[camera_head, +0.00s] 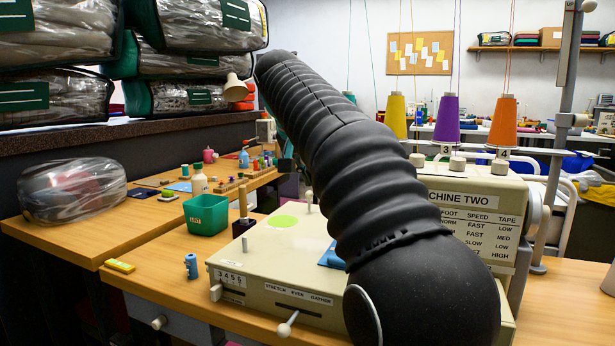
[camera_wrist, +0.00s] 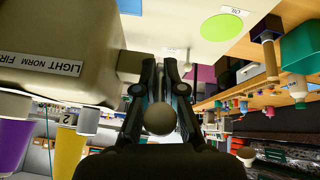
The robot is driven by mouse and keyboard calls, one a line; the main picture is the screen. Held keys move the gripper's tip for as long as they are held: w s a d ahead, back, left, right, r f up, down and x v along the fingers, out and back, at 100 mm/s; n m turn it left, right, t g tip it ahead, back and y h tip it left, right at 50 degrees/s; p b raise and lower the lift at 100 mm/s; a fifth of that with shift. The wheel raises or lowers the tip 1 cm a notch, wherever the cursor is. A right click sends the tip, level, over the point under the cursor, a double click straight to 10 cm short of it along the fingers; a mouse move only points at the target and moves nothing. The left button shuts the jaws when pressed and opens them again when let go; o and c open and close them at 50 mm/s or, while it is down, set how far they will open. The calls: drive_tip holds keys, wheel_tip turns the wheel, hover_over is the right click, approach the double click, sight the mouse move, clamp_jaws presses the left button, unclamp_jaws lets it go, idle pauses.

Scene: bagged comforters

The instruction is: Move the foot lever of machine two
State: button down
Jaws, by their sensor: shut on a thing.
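Machine two, a cream sewing machine (camera_head: 475,195), stands on the wooden table with labels for foot, speed and tape on its face. My black arm crosses in front and hides part of it. In the wrist view my gripper (camera_wrist: 163,100) has its two dark fingers around a round beige knob (camera_wrist: 160,119). The knob's stem is hidden, so I cannot tell from the picture which lever it belongs to. The machine head (camera_wrist: 60,60) with a "LIGHT NORM" label is beside the fingers. A front lever with a pale knob (camera_head: 285,329) shows in the head view.
A green bin (camera_head: 206,216), a white bottle (camera_head: 198,180) and a blue peg (camera_head: 191,266) stand left of the machine. Yellow (camera_head: 397,115), purple (camera_head: 446,118) and orange (camera_head: 503,121) thread cones stand on top. Bagged comforters (camera_head: 60,97) are stacked upper left.

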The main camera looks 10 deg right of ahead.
drive_tip(key=shift+w+r+g, duration=0.1)
drive_tip(key=shift+r+g, duration=0.05)
drive_tip(key=shift+g, duration=0.15)
idle(0.4)
drive_tip(key=c, duration=1.3)
unclamp_jaws()
drive_tip(key=shift+o, duration=0.2)
drive_tip(key=shift+v, duration=3.65)
drive_tip(key=shift+d, duration=0.15)
